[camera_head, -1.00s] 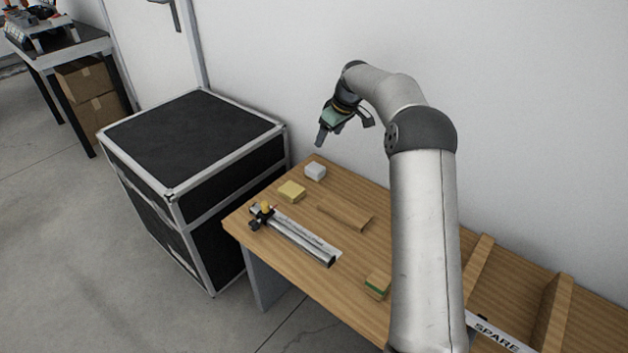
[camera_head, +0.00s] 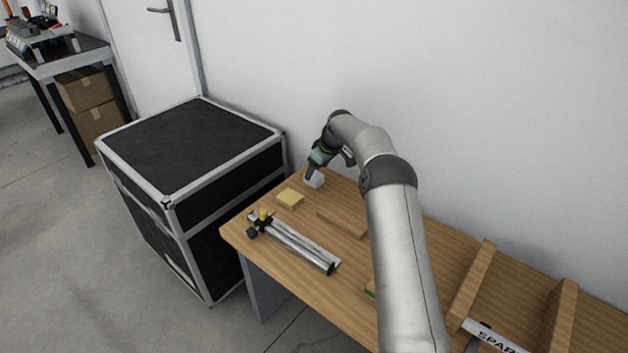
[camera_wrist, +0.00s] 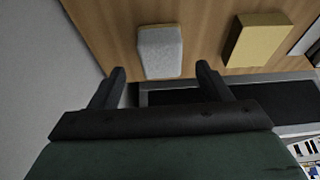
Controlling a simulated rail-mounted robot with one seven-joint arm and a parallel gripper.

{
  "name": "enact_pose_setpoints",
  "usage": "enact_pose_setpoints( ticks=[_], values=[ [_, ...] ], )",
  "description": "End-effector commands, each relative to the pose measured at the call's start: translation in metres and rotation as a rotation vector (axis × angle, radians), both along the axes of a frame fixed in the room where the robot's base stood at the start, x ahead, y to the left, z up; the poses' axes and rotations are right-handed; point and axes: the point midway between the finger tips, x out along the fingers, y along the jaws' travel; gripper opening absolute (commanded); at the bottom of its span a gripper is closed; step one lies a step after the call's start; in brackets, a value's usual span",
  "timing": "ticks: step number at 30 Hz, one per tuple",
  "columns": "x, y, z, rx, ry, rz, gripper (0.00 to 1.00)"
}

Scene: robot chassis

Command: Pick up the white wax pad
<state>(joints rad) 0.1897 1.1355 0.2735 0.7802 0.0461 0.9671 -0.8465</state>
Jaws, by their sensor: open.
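The white wax pad (camera_head: 315,182) is a small pale block at the far left corner of the wooden table, close to the wall. It also shows in the wrist view (camera_wrist: 160,52), light grey-white, just beyond and between my two fingertips. My gripper (camera_head: 309,174) points down above the pad and partly hides it in the head view. In the wrist view my gripper (camera_wrist: 160,72) is open, with a finger on each side and nothing held. I cannot tell the exact height left between fingertips and pad.
A yellow block (camera_head: 290,198) lies beside the white pad. A metal rail device (camera_head: 300,246) and a thin wooden strip (camera_head: 342,225) lie nearer the front. A green-edged block (camera_head: 370,291) is mostly hidden by my arm. A black case (camera_head: 190,150) stands left of the table.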

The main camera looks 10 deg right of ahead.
Motion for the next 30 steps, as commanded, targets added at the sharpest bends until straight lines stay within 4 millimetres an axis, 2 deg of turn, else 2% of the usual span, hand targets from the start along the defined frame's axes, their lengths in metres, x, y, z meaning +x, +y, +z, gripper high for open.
enact_pose_setpoints(
  ticks=[1,6,10,16,17,21,22,30],
  values=[
    [0.001,0.003,-0.011,0.000,0.003,0.002,0.71],
    [0.008,0.009,-0.034,0.000,0.003,0.001,0.71],
    [0.011,0.011,-0.041,0.000,0.001,0.000,0.71],
    [0.011,0.012,-0.041,0.000,0.001,0.000,0.71],
    [0.011,0.012,-0.041,0.000,0.001,0.000,0.68],
    [0.011,0.012,-0.041,0.000,0.001,0.000,0.29],
    [0.011,0.012,-0.041,0.000,0.001,0.000,0.23],
    [0.011,0.012,-0.041,0.000,0.001,0.001,0.23]
  ],
)
